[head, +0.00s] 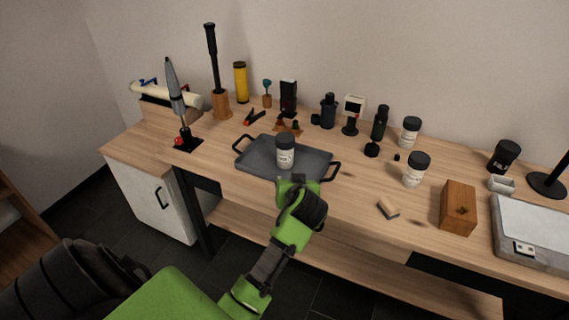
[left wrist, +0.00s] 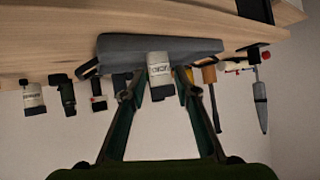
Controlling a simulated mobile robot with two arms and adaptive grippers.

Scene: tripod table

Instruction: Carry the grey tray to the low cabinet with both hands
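The grey tray (head: 257,160) lies on the workbench, with a dark handle at each end. A white jar with a black lid (head: 285,150) stands upright on it. My left gripper (head: 300,186) is at the tray's near edge, by its right part. In the left wrist view, which is upside down, the two fingers (left wrist: 158,92) are spread apart with nothing held between them. The tray (left wrist: 125,45) and the jar (left wrist: 159,68) show beyond them. The low cabinet (head: 142,195), with a white door, stands left of the bench. My right gripper is not in view.
A soldering-iron-like tool on a stand (head: 174,95), a black-handled tool (head: 213,70) and a yellow cylinder (head: 240,83) stand left and behind the tray. White jars (head: 416,170) and a wooden box (head: 458,207) stand to the right. A long roll (head: 165,95) lies at the cabinet's back.

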